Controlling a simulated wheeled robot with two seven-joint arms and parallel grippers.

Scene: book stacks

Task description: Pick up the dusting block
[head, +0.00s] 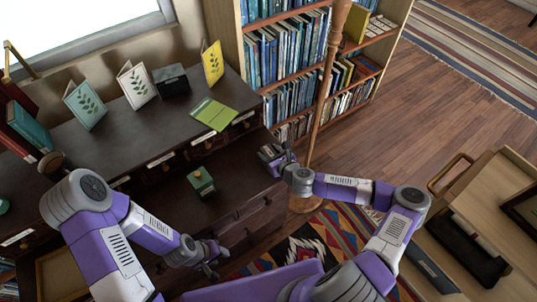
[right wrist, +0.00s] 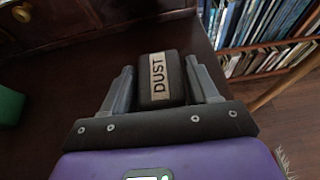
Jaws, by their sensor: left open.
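The dusting block (right wrist: 160,80) is a dark block with a pale label reading DUST. It lies between the two fingers of my right gripper (right wrist: 160,85) in the right wrist view, with the fingers close along both sides. I cannot tell whether they press on it. In the head view my right gripper (head: 274,161) is at the right end of the dark desk (head: 235,185), and the block is mostly hidden there by the fingers. My left gripper (head: 211,262) is open and empty, low in front of the desk.
A green block (head: 200,181) stands on the desk left of my right gripper. Upright cards, a dark box (head: 173,81) and a green booklet (head: 214,113) are on the upper ledge. A wooden pole (head: 328,80) stands just right of my right gripper, before the bookcase (head: 240,40).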

